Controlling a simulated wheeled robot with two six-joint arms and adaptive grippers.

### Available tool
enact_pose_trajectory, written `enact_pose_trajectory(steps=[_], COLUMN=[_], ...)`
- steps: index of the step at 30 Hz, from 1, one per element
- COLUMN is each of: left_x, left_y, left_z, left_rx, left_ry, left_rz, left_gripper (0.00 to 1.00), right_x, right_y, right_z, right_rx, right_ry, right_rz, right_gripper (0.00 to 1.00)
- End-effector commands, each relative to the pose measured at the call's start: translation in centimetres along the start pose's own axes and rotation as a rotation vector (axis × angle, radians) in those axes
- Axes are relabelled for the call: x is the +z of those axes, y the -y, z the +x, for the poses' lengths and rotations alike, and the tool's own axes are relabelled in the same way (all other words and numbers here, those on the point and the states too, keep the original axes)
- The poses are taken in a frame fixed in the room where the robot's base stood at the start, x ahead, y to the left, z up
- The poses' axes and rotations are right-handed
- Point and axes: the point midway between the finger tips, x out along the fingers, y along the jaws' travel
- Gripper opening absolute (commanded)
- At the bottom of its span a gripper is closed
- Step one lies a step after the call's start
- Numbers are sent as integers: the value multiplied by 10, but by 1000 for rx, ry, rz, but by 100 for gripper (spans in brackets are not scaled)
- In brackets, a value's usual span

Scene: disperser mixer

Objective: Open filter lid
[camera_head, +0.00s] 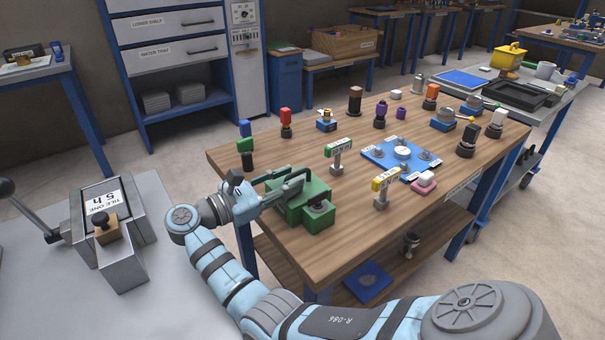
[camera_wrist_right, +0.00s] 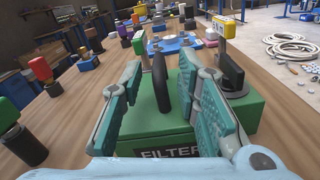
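The green filter box (camera_head: 296,205) stands at the near left edge of the wooden table. In the right wrist view the filter box (camera_wrist_right: 150,128) shows a partly covered "FILTER" label on its near side. Its lid looks closed, with a black upright handle (camera_wrist_right: 160,82) on top. My right gripper (camera_head: 288,184) is just over the box. In the right wrist view its teal fingers (camera_wrist_right: 161,85) stand apart on either side of the handle, with visible gaps. A dark knob-like part (camera_head: 319,204) sits at the box's right side. My left gripper is not in view.
The wooden table (camera_head: 250,152) holds several coloured knobs and a blue plate with fittings (camera_head: 380,153). A green-topped sign stand (camera_head: 337,152) and a yellow one (camera_head: 382,184) are right of the box. A grey machine (camera_head: 125,235) stands to the left.

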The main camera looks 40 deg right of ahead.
Motion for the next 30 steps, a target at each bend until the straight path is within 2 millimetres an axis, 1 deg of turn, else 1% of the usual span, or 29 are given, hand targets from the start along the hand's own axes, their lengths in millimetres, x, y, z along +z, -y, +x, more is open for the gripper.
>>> enact_pose_trajectory(steps=[1,3,6,8,15,16,21,30], left_x=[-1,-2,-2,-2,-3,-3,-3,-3], left_y=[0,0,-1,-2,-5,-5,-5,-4], left_z=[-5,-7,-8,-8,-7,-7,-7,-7], left_rx=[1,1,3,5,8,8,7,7], left_ry=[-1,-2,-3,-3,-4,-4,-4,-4], left_rz=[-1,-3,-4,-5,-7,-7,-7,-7], left_gripper=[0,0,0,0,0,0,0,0], right_x=[4,4,3,2,2,2,2,3], right_y=[0,-1,-1,-1,-2,-2,-2,-3], right_z=[13,28,41,45,47,47,47,47], right_rx=[-3,0,1,3,5,5,5,7], right_ry=[3,2,0,-2,-2,-2,-3,-2], right_rz=[0,1,-1,-1,-1,-1,-1,1], right_gripper=[30,30,30,30,30,28,1,0])
